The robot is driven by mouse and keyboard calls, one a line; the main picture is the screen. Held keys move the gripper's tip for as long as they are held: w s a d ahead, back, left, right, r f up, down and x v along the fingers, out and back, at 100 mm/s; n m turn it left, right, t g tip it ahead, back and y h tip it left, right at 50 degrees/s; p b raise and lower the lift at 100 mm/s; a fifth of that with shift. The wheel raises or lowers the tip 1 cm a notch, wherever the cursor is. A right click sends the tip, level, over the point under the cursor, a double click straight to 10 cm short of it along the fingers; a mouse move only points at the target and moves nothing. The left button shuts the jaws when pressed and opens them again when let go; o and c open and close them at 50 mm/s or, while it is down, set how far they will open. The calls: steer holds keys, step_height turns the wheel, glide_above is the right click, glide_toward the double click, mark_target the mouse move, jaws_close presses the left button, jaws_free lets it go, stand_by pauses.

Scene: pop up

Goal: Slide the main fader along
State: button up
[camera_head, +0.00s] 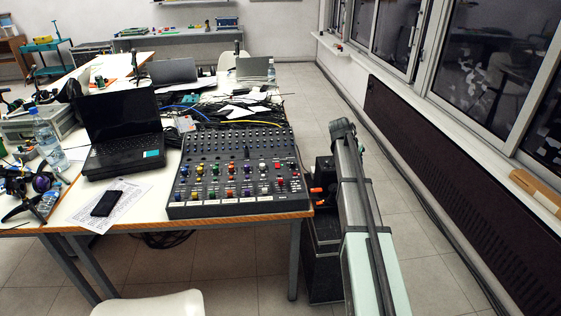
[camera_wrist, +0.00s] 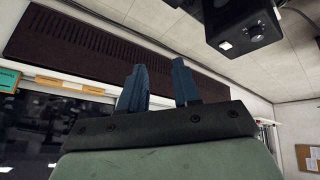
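The dark mixing console (camera_head: 230,208) lies on the front right of the white table in the head view. Rows of small knobs and coloured caps cover its top. A red cap (camera_head: 281,180) sits at its right side; I cannot tell which control is the main fader. My arm rises to the right of the console, past the table edge, and its end is not clear there. In the wrist view my gripper (camera_wrist: 160,70) has two dark blue fingers standing apart with nothing between them. The console does not show in that view.
A black laptop (camera_head: 121,130), phone (camera_head: 106,203) on paper and water bottle (camera_head: 48,142) stand left of the console. Cables (camera_head: 240,110) lie behind it. A black box (camera_head: 322,262) stands on the floor beside the table. The dark wall panel (camera_head: 430,150) runs along the right.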

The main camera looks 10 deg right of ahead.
steer(key=w+a+m+g+y, duration=0.1)
steer(key=a+m, duration=0.1)
steer(key=a, duration=0.5)
steer(key=w+a+m+y, duration=0.1)
steer(key=a+m+y, duration=0.15)
steer(key=a, duration=0.45)
steer(key=r+m+g+y, duration=0.2)
steer(key=m, duration=0.3)
glide_above(280, 180)
steer(key=shift+w+d+f, duration=0.15)
steer(key=shift+f, duration=4.05)
steer(key=shift+r, duration=0.1)
jaws_close()
